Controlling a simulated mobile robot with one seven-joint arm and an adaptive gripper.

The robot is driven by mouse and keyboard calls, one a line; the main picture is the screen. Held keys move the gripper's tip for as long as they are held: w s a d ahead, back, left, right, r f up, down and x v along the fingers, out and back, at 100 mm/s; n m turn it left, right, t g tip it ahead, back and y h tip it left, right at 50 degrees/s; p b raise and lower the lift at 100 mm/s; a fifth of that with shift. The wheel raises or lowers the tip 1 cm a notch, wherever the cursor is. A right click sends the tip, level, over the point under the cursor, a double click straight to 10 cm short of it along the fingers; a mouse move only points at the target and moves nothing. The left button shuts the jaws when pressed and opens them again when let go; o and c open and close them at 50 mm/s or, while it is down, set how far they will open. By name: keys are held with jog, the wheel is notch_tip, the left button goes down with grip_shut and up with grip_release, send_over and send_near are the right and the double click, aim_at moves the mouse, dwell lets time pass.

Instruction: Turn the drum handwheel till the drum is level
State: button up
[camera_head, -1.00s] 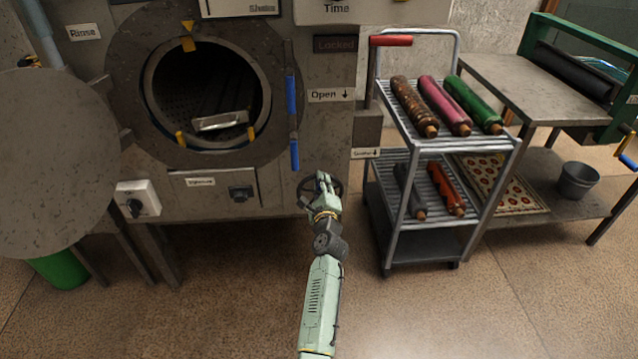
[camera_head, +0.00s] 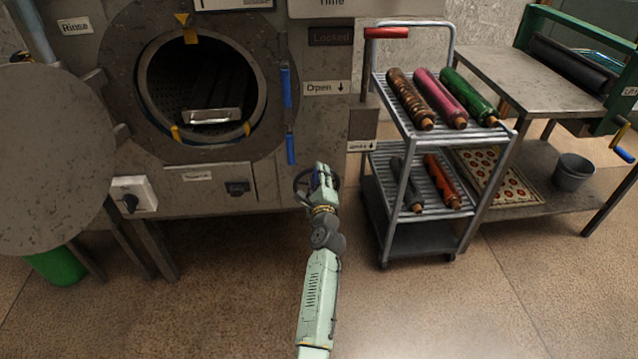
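The drum (camera_head: 188,90) is a round perforated opening in the front of the machine. A metal shelf or tray (camera_head: 211,116) inside it looks close to level. A yellow triangle mark (camera_head: 181,20) is at the top of the ring, with yellow marks on the drum rim. The dark handwheel (camera_head: 302,187) is low on the machine front, right of the drum. My gripper (camera_head: 321,172) is at the handwheel, overlapping its right part and hiding some of it. I cannot tell whether the fingers are closed on the rim.
The round door (camera_head: 50,155) stands open at the left. A metal cart (camera_head: 402,200) with rolled rugs stands close to the right of my arm. A work table (camera_head: 520,85) and a grey bucket (camera_head: 573,172) are farther right. The floor in front is clear.

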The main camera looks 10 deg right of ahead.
jog(key=s, duration=1.1)
jog(key=shift+s, duration=0.4)
